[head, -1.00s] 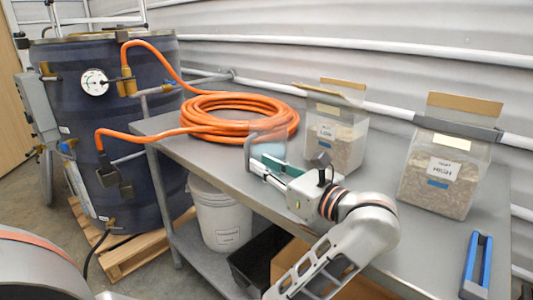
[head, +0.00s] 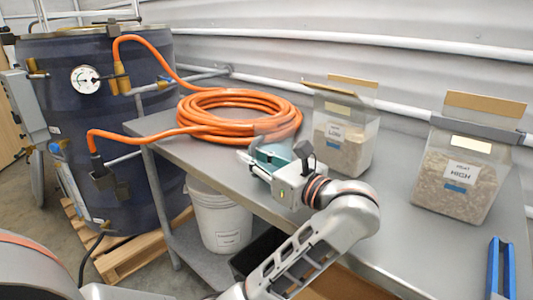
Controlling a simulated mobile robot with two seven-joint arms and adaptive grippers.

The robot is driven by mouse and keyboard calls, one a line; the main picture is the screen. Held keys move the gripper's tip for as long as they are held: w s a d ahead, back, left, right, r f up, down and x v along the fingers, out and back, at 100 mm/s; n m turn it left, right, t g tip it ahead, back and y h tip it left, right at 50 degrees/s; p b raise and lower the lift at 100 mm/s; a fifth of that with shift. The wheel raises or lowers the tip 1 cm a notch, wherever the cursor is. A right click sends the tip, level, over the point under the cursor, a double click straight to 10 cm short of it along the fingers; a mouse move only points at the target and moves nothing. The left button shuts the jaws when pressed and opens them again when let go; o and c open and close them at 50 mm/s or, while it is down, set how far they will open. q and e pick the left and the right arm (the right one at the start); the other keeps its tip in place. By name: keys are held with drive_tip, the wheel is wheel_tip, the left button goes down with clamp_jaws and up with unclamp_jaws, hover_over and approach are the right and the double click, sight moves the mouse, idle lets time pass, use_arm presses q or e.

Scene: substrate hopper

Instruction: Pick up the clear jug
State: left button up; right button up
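The clear jug (head: 272,142) stands on the grey bench in front of the orange hose coil. Only a faint, see-through part with a teal tint shows, and my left gripper covers much of it. My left gripper (head: 258,163) is at the jug, its fingers pointing left and overlapping it in the head view. The fingertips are small and partly hidden, so I cannot tell whether they are open or shut on the jug. My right gripper is not in view.
The orange hose coil (head: 240,112) lies just behind the jug. Two clear hoppers, LOW (head: 343,138) and HIGH (head: 464,181), stand to the right on the bench (head: 405,215). A blue-handled item (head: 501,268) lies at front right. A dark drum (head: 110,140) stands left.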

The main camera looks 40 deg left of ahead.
use_arm(q)
drive_tip(key=shift+d, duration=0.15)
drive_tip(key=shift+c, duration=0.7)
clamp_jaws()
drive_tip(key=shift+r, duration=0.1)
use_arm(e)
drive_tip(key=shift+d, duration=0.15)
use_arm(q)
drive_tip(key=shift+r, duration=0.1)
drive_tip(key=shift+r, duration=0.65)
wheel_tip(320, 180, up, 26)
drive_tip(key=p, duration=0.4)
drive_tip(key=shift+r+p, duration=0.25)
drive_tip(key=shift+p, duration=0.1)
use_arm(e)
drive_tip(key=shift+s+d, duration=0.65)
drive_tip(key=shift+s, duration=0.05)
use_arm(q)
drive_tip(key=shift+s, duration=0.1)
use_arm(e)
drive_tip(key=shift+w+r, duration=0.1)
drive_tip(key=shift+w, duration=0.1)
